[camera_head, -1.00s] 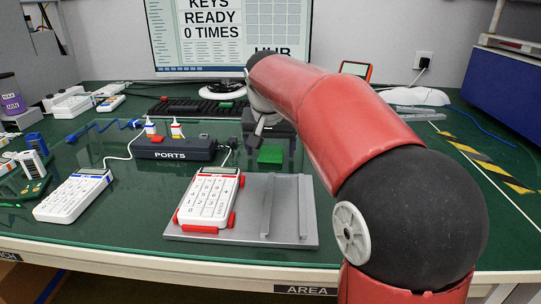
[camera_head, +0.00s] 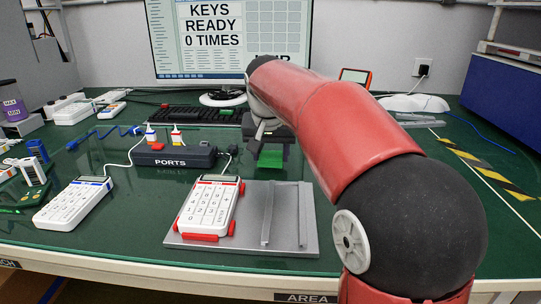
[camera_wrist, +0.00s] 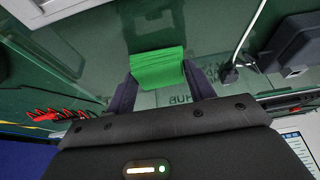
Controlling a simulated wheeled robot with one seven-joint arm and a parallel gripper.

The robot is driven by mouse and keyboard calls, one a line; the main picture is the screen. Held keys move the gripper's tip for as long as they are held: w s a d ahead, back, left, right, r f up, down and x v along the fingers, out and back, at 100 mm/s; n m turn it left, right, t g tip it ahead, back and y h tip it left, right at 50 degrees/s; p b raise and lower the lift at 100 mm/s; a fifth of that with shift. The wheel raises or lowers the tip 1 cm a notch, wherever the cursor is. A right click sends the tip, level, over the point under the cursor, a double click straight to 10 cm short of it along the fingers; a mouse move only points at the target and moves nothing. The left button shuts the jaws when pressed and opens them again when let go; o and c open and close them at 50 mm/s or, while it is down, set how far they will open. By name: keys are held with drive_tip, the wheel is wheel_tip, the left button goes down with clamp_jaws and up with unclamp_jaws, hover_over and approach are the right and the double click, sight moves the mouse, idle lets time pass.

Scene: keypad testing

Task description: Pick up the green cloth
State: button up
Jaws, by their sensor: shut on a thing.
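The green cloth (camera_head: 270,159) is a small bright rectangle near the middle of the table, behind the grey fixture plate. It also shows in the wrist view (camera_wrist: 158,68), between the two dark fingers. My gripper (camera_wrist: 160,78) is shut on the cloth, with a finger at each side of it. In the head view my gripper (camera_head: 269,150) is partly hidden behind my red arm. I cannot tell whether the cloth is clear of the table.
A red-trimmed keypad (camera_head: 210,207) sits on the grey fixture plate (camera_head: 285,240). A blue-trimmed keypad (camera_head: 72,203) lies at left. The PORTS box (camera_head: 172,157) and its cables are left of the gripper. A keyboard (camera_head: 190,115) and monitor (camera_head: 232,40) stand behind.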

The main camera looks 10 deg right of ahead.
sight(270, 156)
wheel_tip(270, 156, up, 19)
drive_tip(key=p, duration=0.3)
drive_tip(key=shift+r+p, duration=0.15)
drive_tip(key=shift+p, duration=0.25)
